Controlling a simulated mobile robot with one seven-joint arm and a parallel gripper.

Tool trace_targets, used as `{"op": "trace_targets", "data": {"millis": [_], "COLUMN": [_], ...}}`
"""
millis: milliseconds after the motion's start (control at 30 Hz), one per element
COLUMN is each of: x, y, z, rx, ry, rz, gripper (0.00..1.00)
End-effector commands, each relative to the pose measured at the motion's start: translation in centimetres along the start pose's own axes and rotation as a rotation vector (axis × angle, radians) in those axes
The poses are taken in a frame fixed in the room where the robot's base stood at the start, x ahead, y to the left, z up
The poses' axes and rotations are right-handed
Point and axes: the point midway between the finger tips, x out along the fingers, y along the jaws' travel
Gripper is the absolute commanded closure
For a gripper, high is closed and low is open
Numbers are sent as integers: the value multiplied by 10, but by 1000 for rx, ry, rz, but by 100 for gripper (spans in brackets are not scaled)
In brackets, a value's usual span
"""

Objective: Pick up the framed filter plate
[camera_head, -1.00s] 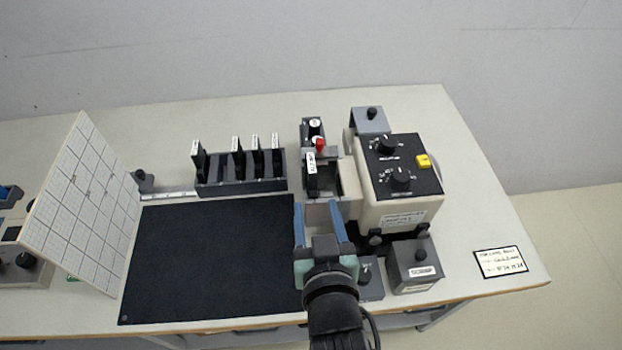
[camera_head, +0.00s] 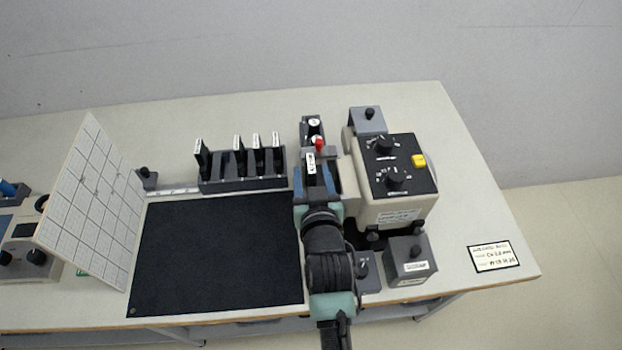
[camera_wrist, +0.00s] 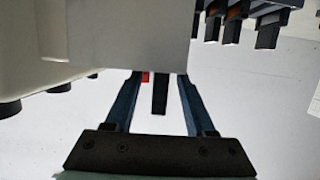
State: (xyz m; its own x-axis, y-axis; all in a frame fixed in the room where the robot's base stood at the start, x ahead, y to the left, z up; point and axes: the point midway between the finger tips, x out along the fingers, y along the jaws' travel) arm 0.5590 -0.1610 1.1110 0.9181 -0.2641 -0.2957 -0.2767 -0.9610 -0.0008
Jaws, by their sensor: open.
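Several dark framed plates with white labels stand upright in a dark rack (camera_head: 245,186) at the back. One more dark plate with a white label (camera_head: 310,164) stands in the holder at the left side of the beige instrument; I cannot tell which plate the task names. My gripper (camera_head: 316,180) is open, right in front of this plate in the head view. In the wrist view my gripper (camera_wrist: 160,95) has a narrow dark upright piece (camera_wrist: 160,96) between its fingers, with gaps on both sides. A grey block hides what lies above it.
The beige instrument (camera_head: 398,208) with knobs and a yellow button stands close on the right. A grey box (camera_head: 410,262) is in front of it. A black mat (camera_head: 215,255) lies clear on the left, beside a tilted white grid board (camera_head: 90,200).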

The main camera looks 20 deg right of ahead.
Motion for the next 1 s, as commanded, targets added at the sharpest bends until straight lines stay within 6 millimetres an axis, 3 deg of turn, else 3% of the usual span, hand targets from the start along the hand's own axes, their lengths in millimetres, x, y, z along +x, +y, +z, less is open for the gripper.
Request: {"op": "trace_targets", "data": {"millis": [400, 700, 1000], "x": [11, 11, 10], "y": [0, 0, 0], "z": [0, 0, 0], "rx": [-1, -1, -1], "ry": [0, 0, 1], "rz": [0, 0, 0], "gripper": [47, 100, 100]}}
